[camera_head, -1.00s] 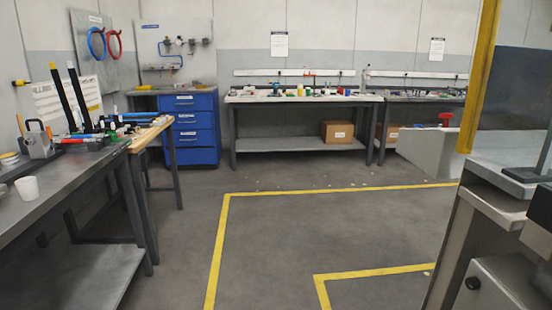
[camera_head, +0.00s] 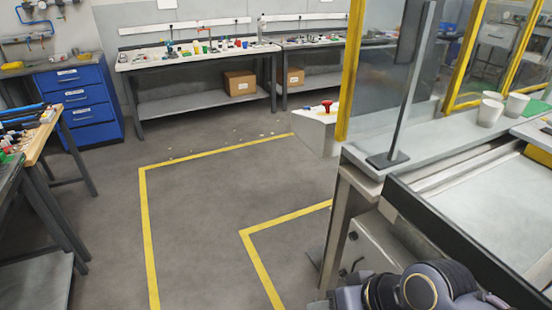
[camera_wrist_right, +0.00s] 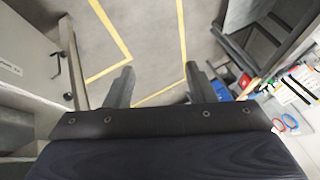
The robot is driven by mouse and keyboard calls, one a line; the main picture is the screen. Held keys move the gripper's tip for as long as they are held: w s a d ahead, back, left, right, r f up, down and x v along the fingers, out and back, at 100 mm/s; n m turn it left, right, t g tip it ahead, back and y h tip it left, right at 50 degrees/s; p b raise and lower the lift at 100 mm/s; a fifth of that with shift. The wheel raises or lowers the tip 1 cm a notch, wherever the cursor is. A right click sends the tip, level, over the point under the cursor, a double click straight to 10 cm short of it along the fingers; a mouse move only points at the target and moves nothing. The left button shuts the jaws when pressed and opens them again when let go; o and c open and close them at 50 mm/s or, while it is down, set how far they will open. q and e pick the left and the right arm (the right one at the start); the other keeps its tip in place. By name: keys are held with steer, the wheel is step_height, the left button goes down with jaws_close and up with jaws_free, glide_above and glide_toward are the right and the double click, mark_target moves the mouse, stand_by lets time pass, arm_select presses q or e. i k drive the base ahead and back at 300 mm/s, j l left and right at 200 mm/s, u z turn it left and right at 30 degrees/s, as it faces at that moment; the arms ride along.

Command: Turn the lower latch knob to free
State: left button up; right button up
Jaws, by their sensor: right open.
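A pale grey cabinet (camera_head: 375,246) stands under the counter at the right of the head view. Small dark fittings (camera_head: 357,265) show low on its face, partly behind my arm. In the right wrist view the cabinet (camera_wrist_right: 22,65) is at the left edge, with a dark handle (camera_wrist_right: 56,64) and a small round dark knob (camera_wrist_right: 68,96). I cannot tell for sure which one is the lower latch knob. My right gripper (camera_wrist_right: 160,82) is open and empty, its fingers over bare floor, to the right of the knob and apart from it. My left gripper is out of view.
A counter with white cups (camera_head: 490,110) and a yellow-framed clear guard (camera_head: 352,70) stands above the cabinet. A red knob on a grey box (camera_head: 327,106) is beyond. Yellow-lined floor (camera_head: 210,220) is clear. Benches and a blue drawer unit (camera_head: 80,105) are farther off.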

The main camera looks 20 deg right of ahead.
mark_target(343, 274)
steer(key=z, duration=1.85)
